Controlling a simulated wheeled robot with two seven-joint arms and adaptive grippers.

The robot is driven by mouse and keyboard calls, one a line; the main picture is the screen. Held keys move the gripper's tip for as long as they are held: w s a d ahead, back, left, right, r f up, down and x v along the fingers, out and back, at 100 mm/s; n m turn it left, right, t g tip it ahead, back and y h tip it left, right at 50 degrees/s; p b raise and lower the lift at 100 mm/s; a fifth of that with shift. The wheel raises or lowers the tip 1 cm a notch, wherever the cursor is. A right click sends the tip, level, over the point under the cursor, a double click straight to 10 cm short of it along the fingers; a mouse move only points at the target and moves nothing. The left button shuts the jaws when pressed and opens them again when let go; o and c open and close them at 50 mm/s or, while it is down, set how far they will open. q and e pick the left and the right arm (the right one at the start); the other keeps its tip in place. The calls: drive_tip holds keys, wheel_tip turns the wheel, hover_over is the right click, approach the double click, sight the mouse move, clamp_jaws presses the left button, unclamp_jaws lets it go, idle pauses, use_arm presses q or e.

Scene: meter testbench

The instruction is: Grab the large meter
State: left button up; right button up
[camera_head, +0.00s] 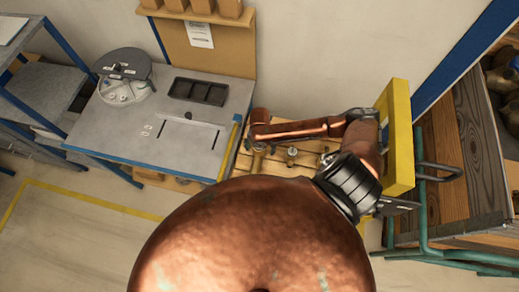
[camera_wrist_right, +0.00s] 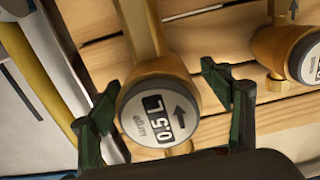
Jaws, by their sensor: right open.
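In the head view a small brass meter (camera_head: 292,152) shows on the wooden pallet (camera_head: 272,168); my right arm hides part of this area. My left gripper is not in view.
A grey workbench (camera_head: 190,145) left of the pallet holds a round test device (camera_head: 124,88) and a black tray (camera_head: 198,91). A yellow frame (camera_head: 398,150) stands close to my right arm. A wooden cart with green rails (camera_head: 420,205) is at the right.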

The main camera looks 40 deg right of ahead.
drive_tip(key=shift+c, duration=0.2)
clamp_jaws()
drive_tip(key=shift+w+r, duration=0.1)
idle(0.8)
